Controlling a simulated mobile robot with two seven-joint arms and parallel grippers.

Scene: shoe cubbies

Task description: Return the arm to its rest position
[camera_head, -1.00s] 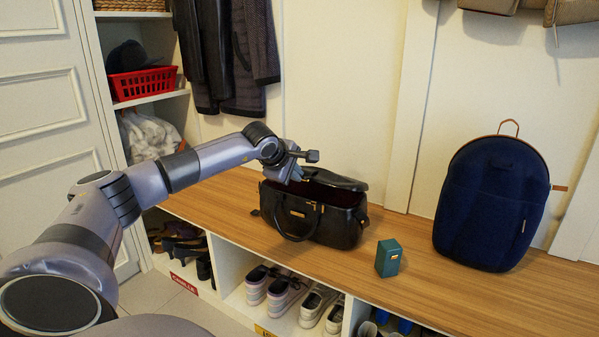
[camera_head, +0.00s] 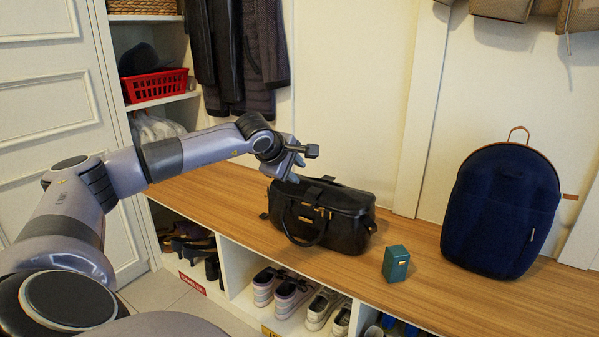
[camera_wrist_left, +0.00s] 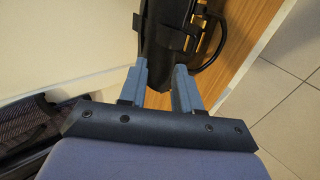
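My left gripper (camera_head: 298,166) is in the head view, raised just above the back left end of the black handbag (camera_head: 345,232). Part of the bag (camera_wrist_left: 160,45) shows beyond the fingertips in the left wrist view. My left arm reaches in from the left, bent at the elbow. My right gripper is not in view.
A small green box (camera_head: 396,264) and a navy backpack (camera_head: 502,210) stand on the bench (camera_head: 440,290) to the right. Shoes (camera_head: 290,292) fill the cubbies below. Coats (camera_head: 240,60) hang behind the arm, beside shelves with a red basket (camera_head: 155,86).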

